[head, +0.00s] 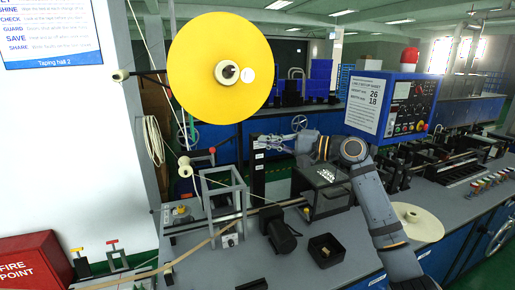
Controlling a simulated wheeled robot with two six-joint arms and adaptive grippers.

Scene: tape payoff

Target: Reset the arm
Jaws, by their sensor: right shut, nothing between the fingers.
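My right arm (375,205) comes up from the lower right in the head view, bends at a joint near the control box and reaches left. Its right gripper (260,143) is shut and empty, held in the air above the bench. The fingers look apart from the yellow reel and the grey frame, but they are small in the picture. My left arm and gripper do not show.
A large yellow reel (205,60) hangs at upper left. A grey metal frame (222,190) and a small black bin (325,249) stand on the bench. A control box (390,105) is close to my arm. A cream disc (418,222) lies right of my arm.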

